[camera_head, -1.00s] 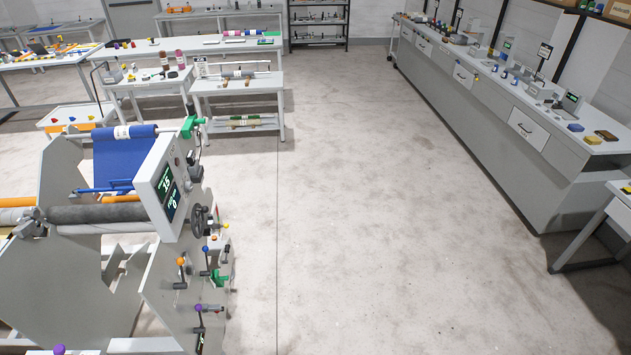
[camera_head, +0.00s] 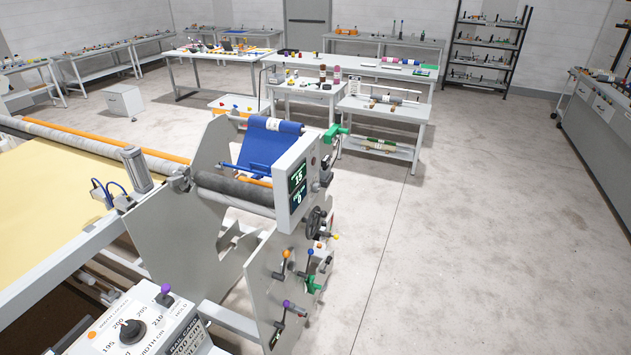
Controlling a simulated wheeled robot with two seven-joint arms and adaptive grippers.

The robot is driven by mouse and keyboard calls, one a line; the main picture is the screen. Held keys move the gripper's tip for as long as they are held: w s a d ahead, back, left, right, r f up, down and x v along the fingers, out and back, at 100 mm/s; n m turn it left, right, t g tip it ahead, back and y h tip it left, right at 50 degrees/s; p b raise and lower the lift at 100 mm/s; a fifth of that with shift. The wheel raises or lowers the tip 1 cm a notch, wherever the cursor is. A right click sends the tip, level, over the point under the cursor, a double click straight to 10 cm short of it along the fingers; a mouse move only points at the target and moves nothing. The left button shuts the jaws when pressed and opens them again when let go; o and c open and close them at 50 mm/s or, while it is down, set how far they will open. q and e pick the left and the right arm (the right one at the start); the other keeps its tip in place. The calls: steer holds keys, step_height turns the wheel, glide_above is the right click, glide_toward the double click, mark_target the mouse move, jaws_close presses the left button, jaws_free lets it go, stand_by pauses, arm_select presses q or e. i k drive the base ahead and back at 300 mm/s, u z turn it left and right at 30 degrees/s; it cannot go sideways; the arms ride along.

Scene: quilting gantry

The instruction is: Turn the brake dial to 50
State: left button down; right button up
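The quilting gantry's end unit (camera_head: 255,280) stands at centre, with a blue fabric roll (camera_head: 268,140) on top. Its display (camera_head: 297,186) shows green digits, seemingly 35 above and 0 below. A black handwheel (camera_head: 315,222) sits on its right side, with orange, blue and purple-knobbed levers beneath. A black dial (camera_head: 132,331) on a white control box at the lower left is ringed by numbers from 195 to 210 and seems labelled for width. I cannot make out which control is the brake dial. Neither of my grippers shows.
A long bed with yellow fabric (camera_head: 50,200) fills the left side. Workbenches with small items (camera_head: 390,108) stand behind the gantry. A shelf rack (camera_head: 485,55) is at the back right and a grey counter (camera_head: 610,140) at the right edge. The floor (camera_head: 470,260) at right is clear.

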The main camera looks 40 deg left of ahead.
mark_target(316, 188)
steer(key=u, duration=1.65)
